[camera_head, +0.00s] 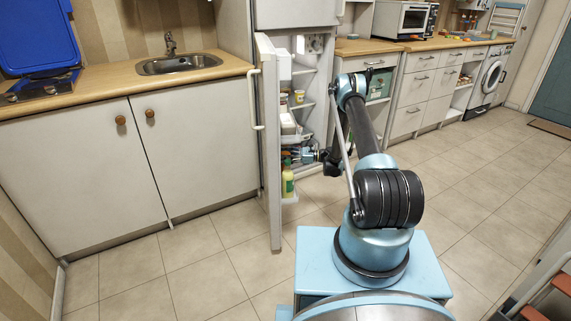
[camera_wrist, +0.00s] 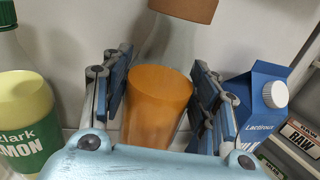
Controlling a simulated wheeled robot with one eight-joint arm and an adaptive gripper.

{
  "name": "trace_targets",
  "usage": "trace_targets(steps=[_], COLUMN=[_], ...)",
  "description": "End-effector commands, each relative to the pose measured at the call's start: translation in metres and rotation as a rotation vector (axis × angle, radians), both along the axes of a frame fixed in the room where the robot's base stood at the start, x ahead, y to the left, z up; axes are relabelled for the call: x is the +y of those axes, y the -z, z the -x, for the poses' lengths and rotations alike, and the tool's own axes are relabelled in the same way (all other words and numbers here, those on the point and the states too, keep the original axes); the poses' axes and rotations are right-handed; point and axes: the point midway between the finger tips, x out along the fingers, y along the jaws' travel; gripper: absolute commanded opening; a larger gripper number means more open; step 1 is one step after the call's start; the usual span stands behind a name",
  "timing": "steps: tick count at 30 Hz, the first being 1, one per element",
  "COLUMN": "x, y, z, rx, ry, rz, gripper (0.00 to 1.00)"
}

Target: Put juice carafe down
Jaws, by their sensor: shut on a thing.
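The juice carafe (camera_wrist: 158,105) is in the wrist view, with an orange lower body, a clear upper part and a brown cap (camera_wrist: 185,9). My gripper (camera_wrist: 158,95) has a blue-grey finger on each side of the orange body and is shut on it. The carafe's base is hidden behind my gripper's body, so I cannot tell whether it touches a shelf. In the head view my gripper (camera_head: 308,156) is low inside the open fridge; the carafe cannot be made out there.
A lemon bottle (camera_wrist: 30,120) stands left of the carafe and a blue carton (camera_wrist: 258,100) close on its right, with boxes (camera_wrist: 300,140) beyond. The open fridge door (camera_head: 268,130) stands left of my arm. A yellow-green bottle (camera_head: 287,182) is in its door shelf.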

Motion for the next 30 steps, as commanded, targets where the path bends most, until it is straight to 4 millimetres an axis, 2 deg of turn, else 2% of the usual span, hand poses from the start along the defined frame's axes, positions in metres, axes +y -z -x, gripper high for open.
trace_targets(steps=[9, 17, 18, 20, 21, 30], x=[0.000, 0.004, 0.004, 0.004, 0.004, 0.004], y=[0.029, 0.034, 0.035, 0.035, 0.035, 0.035], z=[0.000, 0.001, 0.001, 0.001, 0.001, 0.001], rx=[0.000, 0.000, 0.000, 0.000, 0.000, 0.000], ry=[0.000, 0.001, 0.001, 0.001, 0.001, 0.001], rz=[-0.001, 0.002, 0.004, 0.003, 0.004, 0.004], gripper=[0.00, 0.00, 0.56, 0.70, 0.74, 0.74])
